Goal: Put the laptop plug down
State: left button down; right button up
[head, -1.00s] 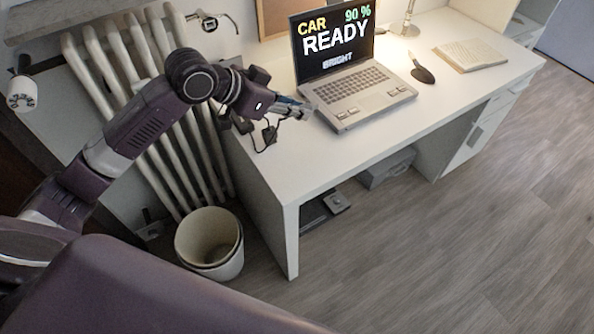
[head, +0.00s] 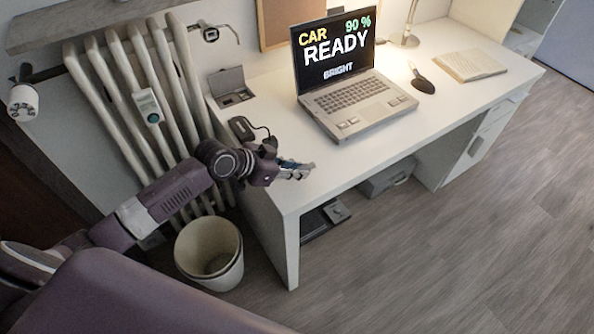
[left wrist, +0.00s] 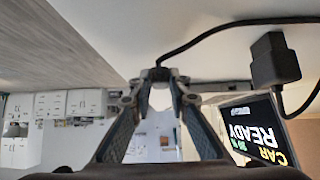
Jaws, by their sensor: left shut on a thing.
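My left gripper (head: 296,171) is over the front left part of the white desk (head: 300,195). It is shut on the laptop plug, a small dark piece (left wrist: 160,75) between the fingertips in the left wrist view. A black cable (left wrist: 215,30) runs from there across the desk. In the head view the plug is too small to make out at the fingertips. The black charger block (head: 240,128) lies on the desk's left side and also shows in the left wrist view (left wrist: 272,62). The open laptop (head: 350,100) reads "CAR READY 90 % BRIGHT". My right gripper is out of view.
A grey socket box (head: 232,90) with a raised lid is at the desk's back left corner. A waste bin (head: 208,250) stands left of the desk. Free desktop lies in front of the laptop.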

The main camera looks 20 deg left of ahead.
pick_arm(q)
jog(key=shift+f, duration=0.45)
jog(key=shift+f+b, duration=0.4)
jog(key=shift+f, duration=0.2)
jog(key=c, duration=1.8)
grip_release()
jog(key=shift+r, duration=0.1)
